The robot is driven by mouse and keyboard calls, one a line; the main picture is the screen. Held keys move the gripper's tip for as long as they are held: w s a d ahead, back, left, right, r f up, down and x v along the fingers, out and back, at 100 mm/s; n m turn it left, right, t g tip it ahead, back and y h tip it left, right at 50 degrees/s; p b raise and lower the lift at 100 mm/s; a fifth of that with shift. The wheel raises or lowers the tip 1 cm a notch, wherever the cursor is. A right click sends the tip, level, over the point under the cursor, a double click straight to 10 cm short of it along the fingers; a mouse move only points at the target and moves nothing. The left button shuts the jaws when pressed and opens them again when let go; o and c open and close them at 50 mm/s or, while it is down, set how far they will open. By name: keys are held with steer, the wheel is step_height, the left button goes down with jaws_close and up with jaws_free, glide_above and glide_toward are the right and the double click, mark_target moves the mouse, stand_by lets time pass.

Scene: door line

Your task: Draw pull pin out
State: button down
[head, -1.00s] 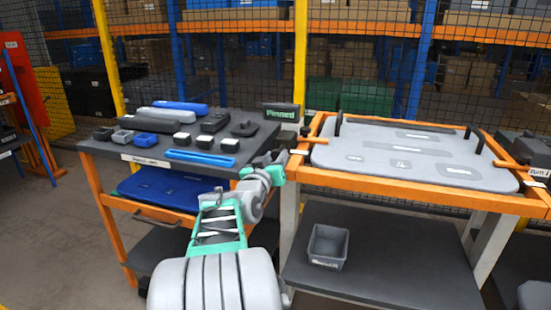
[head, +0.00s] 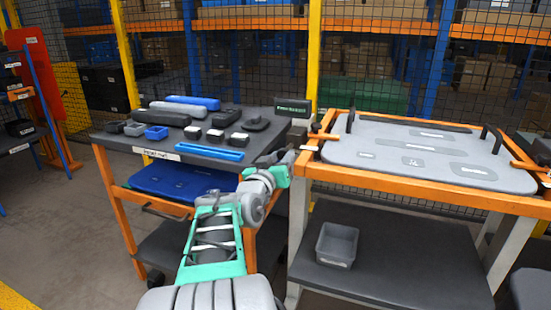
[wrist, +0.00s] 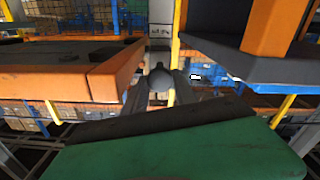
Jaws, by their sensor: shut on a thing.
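The fixture table (head: 400,181) has an orange frame and a grey top plate. Orange rods stick out at its left corner (head: 325,136), and another orange bar (head: 527,167) lies at its right side. My gripper (head: 288,158) is at the left corner of this table, in the gap beside the dark-topped cart. In the wrist view my gripper (wrist: 160,92) is shut on a dark, round-ended piece, which I take for the pull pin's knob (wrist: 160,78). The pin's shaft is hidden, so I cannot tell how deep it sits.
The cart (head: 190,150) at left holds dark and blue parts on its top. A grey bin (head: 337,245) stands on the fixture table's lower shelf (head: 400,255). A mesh fence with yellow posts (head: 313,60) runs behind. Open floor (head: 75,240) lies at left.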

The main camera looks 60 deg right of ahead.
steer(key=shift+f, duration=0.15)
steer(key=c, duration=1.3)
jaws_free()
steer(key=shift+a, duration=0.1)
steer(key=shift+o, duration=0.2)
steer(key=a, duration=0.7)
steer(key=shift+s+a, duration=0.3)
steer(key=shift+a, duration=0.1)
